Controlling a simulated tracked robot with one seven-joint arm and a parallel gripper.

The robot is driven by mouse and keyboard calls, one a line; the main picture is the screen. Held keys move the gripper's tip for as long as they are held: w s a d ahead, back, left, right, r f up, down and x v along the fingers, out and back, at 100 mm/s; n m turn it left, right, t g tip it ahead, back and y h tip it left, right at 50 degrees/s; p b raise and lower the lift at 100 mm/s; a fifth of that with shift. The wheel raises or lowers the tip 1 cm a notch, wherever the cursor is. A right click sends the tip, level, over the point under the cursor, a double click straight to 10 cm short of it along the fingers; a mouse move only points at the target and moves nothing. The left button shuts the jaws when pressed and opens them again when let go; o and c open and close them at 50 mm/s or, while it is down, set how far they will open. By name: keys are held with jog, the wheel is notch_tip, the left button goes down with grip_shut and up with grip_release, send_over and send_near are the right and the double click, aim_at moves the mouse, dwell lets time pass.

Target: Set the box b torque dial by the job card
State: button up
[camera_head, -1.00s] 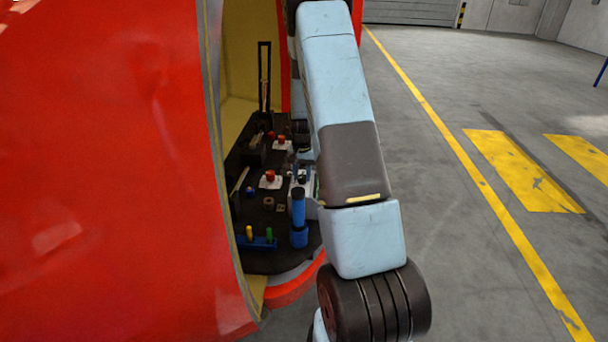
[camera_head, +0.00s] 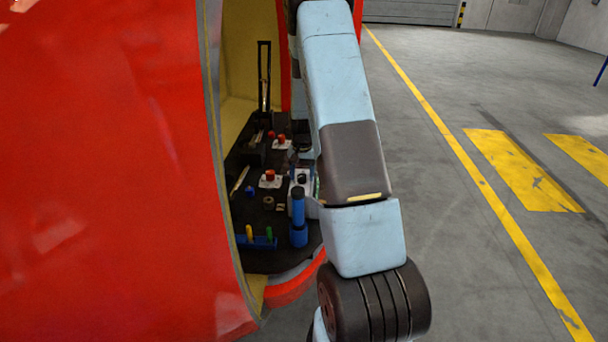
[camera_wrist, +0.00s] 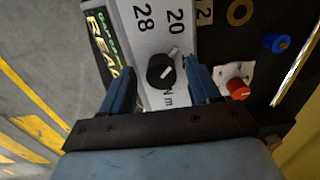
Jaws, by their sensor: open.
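The torque dial is a round black knob (camera_wrist: 160,71) with a white pointer mark, on a pale grey box (camera_wrist: 152,22) printed with 28, 20 and Nm. In the wrist view the pointer is toward the upper right, on the side of the 20. My gripper (camera_wrist: 158,72) is open, with one blue finger on each side of the knob; I cannot tell whether either touches it. The box (camera_head: 310,207) also shows in the head view, partly behind my arm. No job card can be made out, and the box's letter is not readable.
A black label with green and white lettering (camera_wrist: 101,50) lies beside the box. A red knob on a white plate (camera_wrist: 237,88), a blue part (camera_wrist: 277,43) and a brass ring (camera_wrist: 239,12) are on the other side. A blue cylinder (camera_head: 298,222) stands before the box.

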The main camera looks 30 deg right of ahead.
aim_at(302, 176)
jog(key=shift+r, duration=0.25)
notch_tip(302, 176, up, 13)
dwell(0.5)
jog(key=shift+r, duration=0.2)
jog(key=s+a+r+n+t, duration=0.1)
jog(key=s+a+r+n, duration=0.1)
jog(key=s+a+r, duration=0.6)
jog(key=s+a+r+n+t, duration=0.15)
jog(key=s+a+r, duration=0.35)
jog(key=r, duration=0.6)
jog(key=s+a+r+n+t, duration=0.1)
jog(key=s+a+r, duration=0.1)
jog(key=s, duration=0.8)
jog(key=s+a+r+n+t, duration=0.2)
jog(key=s+a, duration=0.3)
jog(key=s, duration=0.6)
jog(key=shift+a, duration=0.15)
